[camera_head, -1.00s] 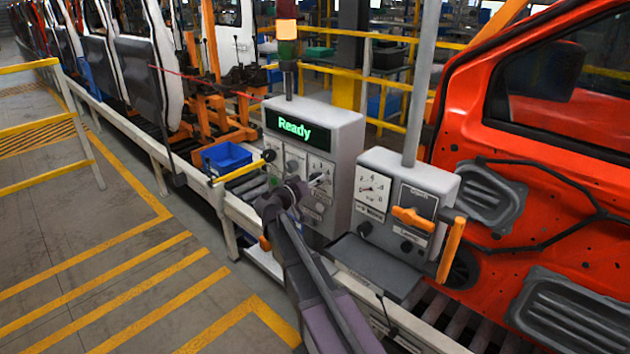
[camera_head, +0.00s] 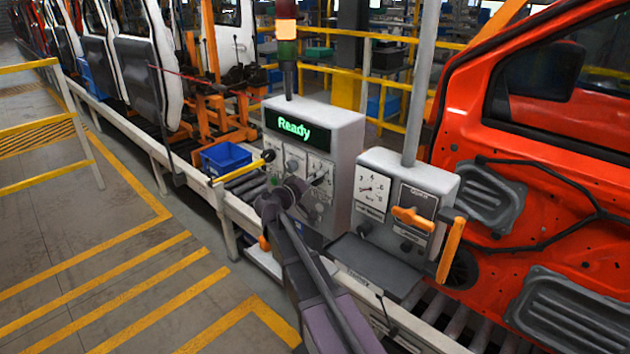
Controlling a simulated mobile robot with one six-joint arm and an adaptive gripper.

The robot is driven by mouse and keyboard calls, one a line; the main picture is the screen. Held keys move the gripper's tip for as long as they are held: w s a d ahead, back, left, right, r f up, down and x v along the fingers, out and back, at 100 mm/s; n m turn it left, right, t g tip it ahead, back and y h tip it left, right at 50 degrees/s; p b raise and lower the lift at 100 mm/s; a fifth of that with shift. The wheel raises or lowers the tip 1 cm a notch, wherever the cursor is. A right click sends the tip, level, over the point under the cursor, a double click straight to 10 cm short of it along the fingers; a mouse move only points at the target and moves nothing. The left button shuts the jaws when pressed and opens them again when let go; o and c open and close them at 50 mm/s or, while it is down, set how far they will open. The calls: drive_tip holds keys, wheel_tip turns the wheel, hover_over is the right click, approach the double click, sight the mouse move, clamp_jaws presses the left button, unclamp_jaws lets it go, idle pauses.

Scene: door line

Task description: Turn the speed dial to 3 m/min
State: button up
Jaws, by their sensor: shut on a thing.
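The grey control box (camera_head: 343,150) stands on the line's edge with a green "Ready" display (camera_head: 294,128).
A red car door (camera_head: 550,180) stands close behind. A blue bin (camera_head: 226,157) sits to the left. The striped floor at left is clear.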

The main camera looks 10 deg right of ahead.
drive_tip(key=n, duration=0.4)
idle(0.4)
drive_tip(key=o, duration=1.1)
drive_tip(key=shift+o, duration=0.2)
drive_tip(key=v, duration=1.2)
